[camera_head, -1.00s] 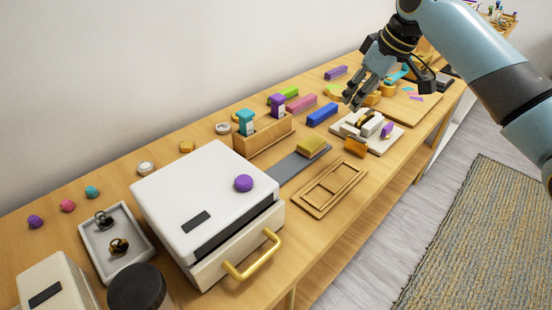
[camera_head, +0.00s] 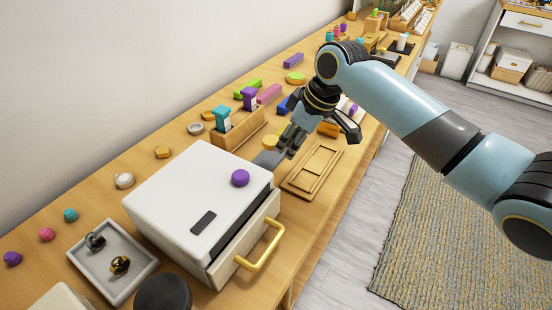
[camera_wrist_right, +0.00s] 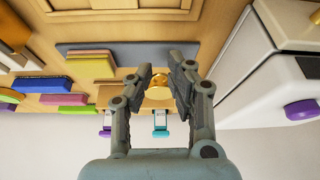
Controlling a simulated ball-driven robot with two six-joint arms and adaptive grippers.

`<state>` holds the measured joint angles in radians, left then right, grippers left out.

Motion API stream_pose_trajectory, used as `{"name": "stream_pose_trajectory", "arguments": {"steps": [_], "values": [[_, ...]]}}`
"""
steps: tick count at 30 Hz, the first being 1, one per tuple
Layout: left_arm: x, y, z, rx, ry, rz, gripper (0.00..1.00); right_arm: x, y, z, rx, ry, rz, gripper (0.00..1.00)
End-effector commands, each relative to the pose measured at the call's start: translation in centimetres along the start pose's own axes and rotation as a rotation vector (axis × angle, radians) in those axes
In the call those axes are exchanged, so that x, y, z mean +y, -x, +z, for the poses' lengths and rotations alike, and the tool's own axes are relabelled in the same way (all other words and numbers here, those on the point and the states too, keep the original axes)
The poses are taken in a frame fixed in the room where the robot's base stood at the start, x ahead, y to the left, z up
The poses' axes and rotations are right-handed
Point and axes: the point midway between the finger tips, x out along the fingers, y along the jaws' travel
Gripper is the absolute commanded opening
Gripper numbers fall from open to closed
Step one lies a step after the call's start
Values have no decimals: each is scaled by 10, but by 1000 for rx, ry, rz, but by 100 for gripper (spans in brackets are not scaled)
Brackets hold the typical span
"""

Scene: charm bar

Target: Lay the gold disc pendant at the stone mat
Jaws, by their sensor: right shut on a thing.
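The gold disc pendant (camera_wrist_right: 159,88) is a small shiny gold disc between the fingertips of my right gripper (camera_wrist_right: 160,82) in the right wrist view. In the head view the pendant (camera_head: 271,142) shows at the tips of my right gripper (camera_head: 279,149), which is shut on it. The stone mat (camera_wrist_right: 132,50) is a flat dark grey strip; the fingertips are close to it. In the head view the mat (camera_head: 266,159) is partly covered by the gripper. Whether the pendant touches the mat cannot be told. My left gripper is not in view.
A white box (camera_head: 165,188) with a purple ball (camera_head: 240,178) and a gold-handled drawer stands beside the mat. A wooden frame (camera_head: 309,181) lies to its right, a wooden holder (camera_head: 225,141) behind it. A yellow block (camera_wrist_right: 90,68) sits near the mat's other end.

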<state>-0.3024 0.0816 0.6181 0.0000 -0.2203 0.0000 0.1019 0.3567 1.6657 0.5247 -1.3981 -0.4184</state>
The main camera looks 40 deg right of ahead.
Motion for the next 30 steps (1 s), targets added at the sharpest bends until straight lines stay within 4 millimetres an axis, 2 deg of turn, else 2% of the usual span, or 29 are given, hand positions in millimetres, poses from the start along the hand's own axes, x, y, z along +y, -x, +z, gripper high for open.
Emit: {"name": "stream_pose_trajectory", "arguments": {"steps": [3, 7, 15, 28, 29, 30], "values": [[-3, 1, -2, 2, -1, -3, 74, -6, -19, -14, 0, -1, -3, 0], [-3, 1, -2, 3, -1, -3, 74, -9, -28, -20, -1, 0, 0, 0], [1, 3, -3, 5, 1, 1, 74, -10, -61, -6, -3, 1, -1, 0], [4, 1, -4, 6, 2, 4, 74, -9, -69, -3, -2, 1, 1, 0], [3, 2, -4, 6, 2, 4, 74, -9, -68, -3, -2, 1, 1, 21], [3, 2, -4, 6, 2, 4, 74, -9, -68, -3, -2, 1, 1, 26]]}}
